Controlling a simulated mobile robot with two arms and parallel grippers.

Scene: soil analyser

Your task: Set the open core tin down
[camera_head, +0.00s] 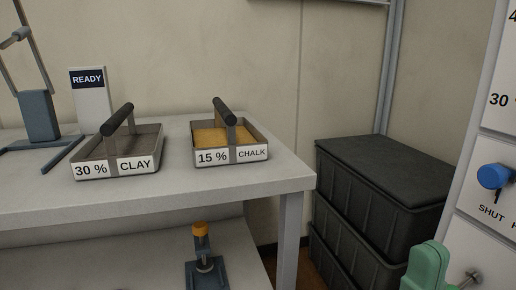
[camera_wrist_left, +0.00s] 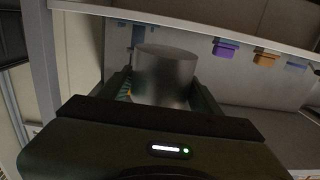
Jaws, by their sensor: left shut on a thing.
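The core tin (camera_wrist_left: 165,78) is a plain grey metal cylinder in the left wrist view. My left gripper (camera_wrist_left: 160,88) is shut on it, with a dark finger on each side. The view does not show clearly into the tin's top, and its lower part is hidden behind the gripper body. I cannot tell whether it touches anything below. Neither the tin nor my left gripper shows in the head view. A mint-green part stands at the lower right of the head view; I cannot make out my right gripper's fingers there.
On the pale bench (camera_head: 245,184) stand a clay tray (camera_head: 92,168) and a chalk tray (camera_head: 262,135), with a READY sign (camera_head: 92,98) behind. Dark crates (camera_head: 385,172) are stacked to the right. A panel with a blue knob (camera_head: 493,176) is at the right edge.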

